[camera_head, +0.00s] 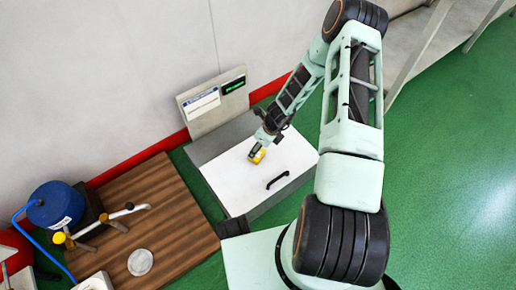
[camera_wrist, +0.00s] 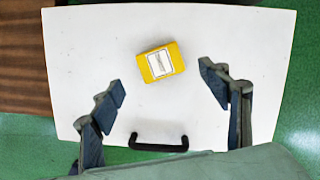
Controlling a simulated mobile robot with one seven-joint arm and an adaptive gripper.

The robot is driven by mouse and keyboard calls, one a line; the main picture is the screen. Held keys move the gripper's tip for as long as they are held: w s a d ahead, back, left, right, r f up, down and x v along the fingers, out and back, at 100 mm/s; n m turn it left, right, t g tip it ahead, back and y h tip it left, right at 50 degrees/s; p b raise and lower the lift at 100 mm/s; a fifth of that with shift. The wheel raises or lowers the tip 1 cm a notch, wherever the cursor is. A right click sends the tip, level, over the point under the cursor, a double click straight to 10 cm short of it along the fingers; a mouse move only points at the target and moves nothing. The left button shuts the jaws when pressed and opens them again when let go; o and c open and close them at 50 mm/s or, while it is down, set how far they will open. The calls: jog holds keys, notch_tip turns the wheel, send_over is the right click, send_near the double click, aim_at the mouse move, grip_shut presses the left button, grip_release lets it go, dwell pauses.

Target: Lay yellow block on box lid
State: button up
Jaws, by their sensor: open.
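The yellow block (camera_wrist: 149,74) with a white label lies on the white box lid (camera_wrist: 80,40), in the upper middle of the wrist view. In the head view the yellow block (camera_head: 257,156) shows on the white lid (camera_head: 233,189), just below my gripper (camera_head: 263,147). In the wrist view my gripper (camera_wrist: 163,90) is open, with one finger on each side of the block and clear space between. Neither finger touches it. The lid's black handle (camera_wrist: 158,143) is near the lower edge, and it also shows in the head view (camera_head: 277,180).
A grey panel with a small screen (camera_head: 233,85) stands behind the box. A wooden table (camera_head: 165,203) with a blue-topped device (camera_head: 55,205), a metal lever and a round disc (camera_head: 140,262) is to the left. Green floor is open to the right.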

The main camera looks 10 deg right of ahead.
jog(key=p+v, duration=0.1)
jog(key=v, duration=0.4)
jog(key=shift+s+r, duration=0.1)
jog(key=shift+r, duration=0.3)
